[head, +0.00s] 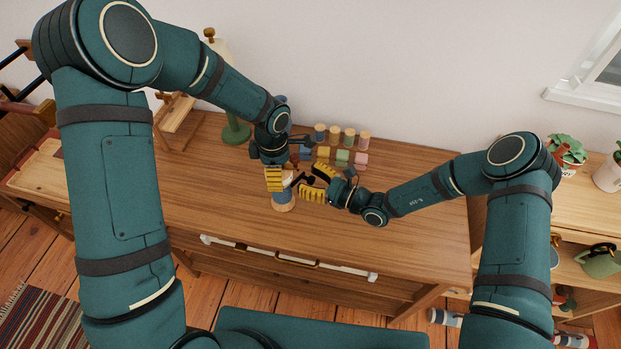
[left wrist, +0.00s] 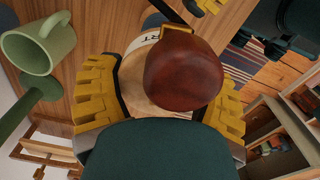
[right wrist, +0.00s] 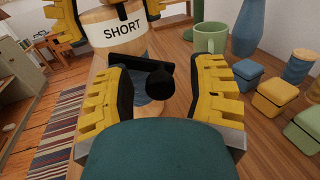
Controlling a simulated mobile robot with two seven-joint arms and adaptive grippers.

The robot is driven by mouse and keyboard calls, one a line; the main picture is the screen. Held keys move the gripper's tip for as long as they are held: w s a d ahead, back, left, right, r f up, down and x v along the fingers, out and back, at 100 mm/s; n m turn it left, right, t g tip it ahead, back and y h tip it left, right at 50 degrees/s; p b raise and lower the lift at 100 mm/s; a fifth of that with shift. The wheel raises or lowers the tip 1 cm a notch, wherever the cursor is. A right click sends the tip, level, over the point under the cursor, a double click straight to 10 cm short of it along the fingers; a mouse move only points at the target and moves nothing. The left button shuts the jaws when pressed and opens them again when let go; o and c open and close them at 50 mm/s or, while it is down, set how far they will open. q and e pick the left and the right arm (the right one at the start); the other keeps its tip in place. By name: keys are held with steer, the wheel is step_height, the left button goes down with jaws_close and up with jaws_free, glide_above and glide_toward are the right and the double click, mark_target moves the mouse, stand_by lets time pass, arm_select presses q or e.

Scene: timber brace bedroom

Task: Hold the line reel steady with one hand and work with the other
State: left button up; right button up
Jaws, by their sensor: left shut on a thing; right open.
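The line reel (head: 283,204) stands upright on the wooden bench. It has a pale wooden body with a white label reading SHORT (right wrist: 118,30), blue line lower down, and a red-brown knob on top (left wrist: 184,74). My left gripper (head: 274,180) is shut on the reel's upper body, one finger on each side in the left wrist view. A black crank handle (right wrist: 155,80) sticks out from the reel towards my right gripper (head: 317,183). My right gripper is open, its fingers on either side of the crank's end and apart from it. The left fingers hide part of the reel.
Several small coloured boxes (head: 342,157) and cork-topped jars (head: 335,133) stand behind the grippers. A green mug (right wrist: 210,38) and a blue vase (right wrist: 248,28) are close behind the reel. The bench top (head: 420,245) is clear at the front right.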

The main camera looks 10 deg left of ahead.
jaws_close()
